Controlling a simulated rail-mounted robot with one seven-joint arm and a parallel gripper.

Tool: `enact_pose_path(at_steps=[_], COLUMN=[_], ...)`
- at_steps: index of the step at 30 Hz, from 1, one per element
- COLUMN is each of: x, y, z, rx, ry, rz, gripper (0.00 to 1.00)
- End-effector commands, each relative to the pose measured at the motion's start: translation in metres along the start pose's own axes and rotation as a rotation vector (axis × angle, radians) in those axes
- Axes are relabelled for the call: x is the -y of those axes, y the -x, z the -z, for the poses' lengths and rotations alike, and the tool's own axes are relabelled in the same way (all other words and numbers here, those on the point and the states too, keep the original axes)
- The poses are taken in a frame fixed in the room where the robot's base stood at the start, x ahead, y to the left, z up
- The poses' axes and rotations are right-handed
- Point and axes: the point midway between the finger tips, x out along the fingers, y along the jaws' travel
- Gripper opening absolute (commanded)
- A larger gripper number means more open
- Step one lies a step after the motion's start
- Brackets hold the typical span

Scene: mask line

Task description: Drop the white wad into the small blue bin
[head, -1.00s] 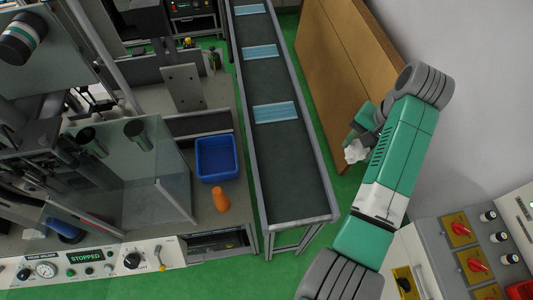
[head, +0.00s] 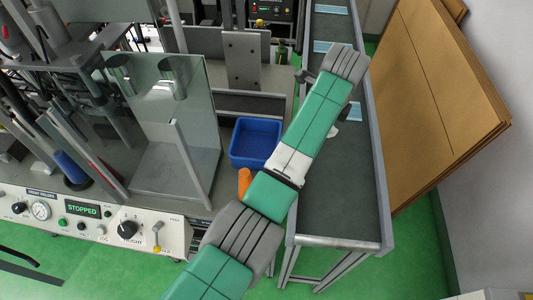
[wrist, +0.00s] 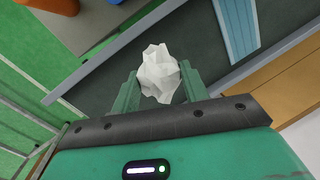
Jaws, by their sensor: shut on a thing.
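The white wad (wrist: 158,72) is crumpled and faceted. It sits between the two green fingers of my gripper (wrist: 159,84) in the wrist view, and the gripper is shut on it. In the head view a small piece of the white wad (head: 333,131) shows beside my arm, over the conveyor; my arm hides most of the gripper. The small blue bin (head: 234,152) stands on the bench, left of my arm, with its open top up. The wad is apart from the bin.
An orange object (head: 244,180) stands just in front of the bin, partly behind my arm. The conveyor (head: 340,205) carries blue masks (head: 354,112). A clear panel (head: 165,110) stands left of the bin. Brown boards (head: 435,90) lean at the right.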

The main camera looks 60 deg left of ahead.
Motion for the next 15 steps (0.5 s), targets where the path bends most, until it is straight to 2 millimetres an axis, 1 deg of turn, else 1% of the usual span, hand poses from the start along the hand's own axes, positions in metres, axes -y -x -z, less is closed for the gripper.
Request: enact_pose_path(at_steps=[1, 2, 3, 6, 9, 10, 12, 15], x=[-0.006, -0.007, -0.010, -0.017, -0.024, -0.026, -0.029, -0.030], y=[-0.039, -0.050, -0.063, -0.090, -0.107, -0.110, -0.115, -0.117], z=[-0.029, -0.044, -0.064, -0.106, -0.136, -0.142, -0.153, -0.159], rx=[-0.008, -0.016, -0.026, -0.050, -0.066, -0.068, -0.075, -0.080], ry=[-0.047, -0.086, -0.134, -0.237, -0.310, -0.326, -0.355, -0.374], rz=[0.005, 0.010, 0.016, 0.028, 0.036, 0.038, 0.042, 0.044], gripper=[0.23, 0.23, 0.23, 0.23, 0.23, 0.23, 0.23, 0.23])
